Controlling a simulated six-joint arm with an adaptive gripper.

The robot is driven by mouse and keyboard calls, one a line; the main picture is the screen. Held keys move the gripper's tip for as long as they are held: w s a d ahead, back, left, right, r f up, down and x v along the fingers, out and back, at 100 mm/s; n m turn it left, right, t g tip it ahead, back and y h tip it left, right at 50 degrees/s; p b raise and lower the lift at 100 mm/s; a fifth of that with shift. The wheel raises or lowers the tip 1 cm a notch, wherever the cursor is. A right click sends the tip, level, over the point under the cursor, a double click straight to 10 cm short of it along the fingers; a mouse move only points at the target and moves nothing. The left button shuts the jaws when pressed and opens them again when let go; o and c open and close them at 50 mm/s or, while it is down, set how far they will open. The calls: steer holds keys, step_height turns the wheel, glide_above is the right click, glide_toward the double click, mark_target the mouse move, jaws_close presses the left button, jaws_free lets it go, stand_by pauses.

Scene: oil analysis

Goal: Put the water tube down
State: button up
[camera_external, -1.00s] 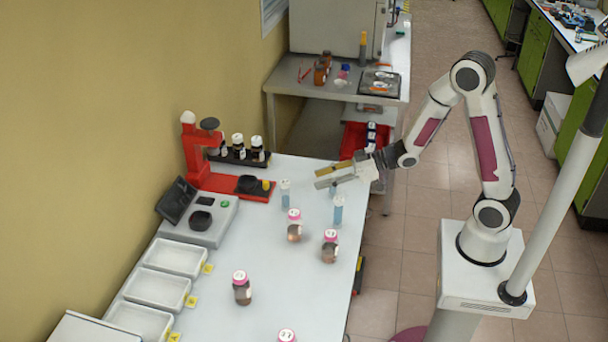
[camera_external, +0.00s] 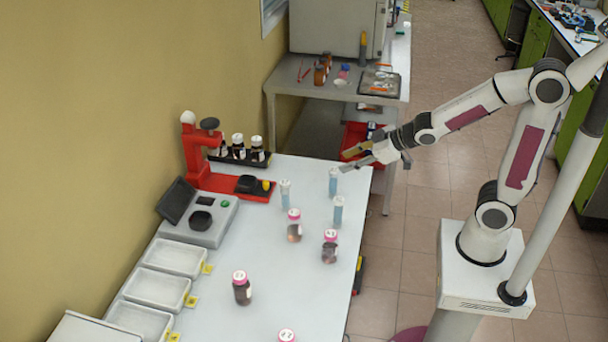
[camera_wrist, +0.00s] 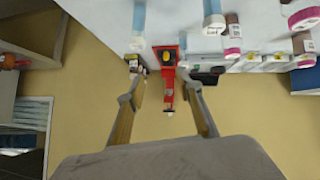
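Three clear tubes with pale blue contents stand upright on the white table: a far right tube (camera_external: 333,183), a nearer right tube (camera_external: 338,211) and a left tube (camera_external: 285,194). I cannot tell which one holds water. My gripper (camera_external: 342,161) is just above and right of the far right tube, apart from it. In the wrist view, my gripper (camera_wrist: 160,95) has its fingers spread with nothing between them. Two tubes show at the top of that view, one left (camera_wrist: 138,18) and one right (camera_wrist: 213,18).
Pink-capped jars (camera_external: 294,227) stand on the table (camera_external: 285,275), several in all. A red stand (camera_external: 193,160), dark bottles (camera_external: 238,147), a scale (camera_external: 200,222) and white trays (camera_external: 160,290) line the left side. The right table edge is near my gripper.

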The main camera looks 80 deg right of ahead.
steer(key=s+a+r+g+y, duration=0.1)
steer(key=s+a, duration=0.3)
steer(key=s, duration=0.7)
steer(key=s+a+r+g, duration=0.2)
steer(key=s+a, duration=0.3)
steer(key=s, duration=0.6)
steer(key=shift+r+m+g+y, duration=0.2)
steer(key=shift+m+g+y, duration=0.2)
steer(key=shift+g, duration=0.4)
steer(key=shift+o, duration=1.2)
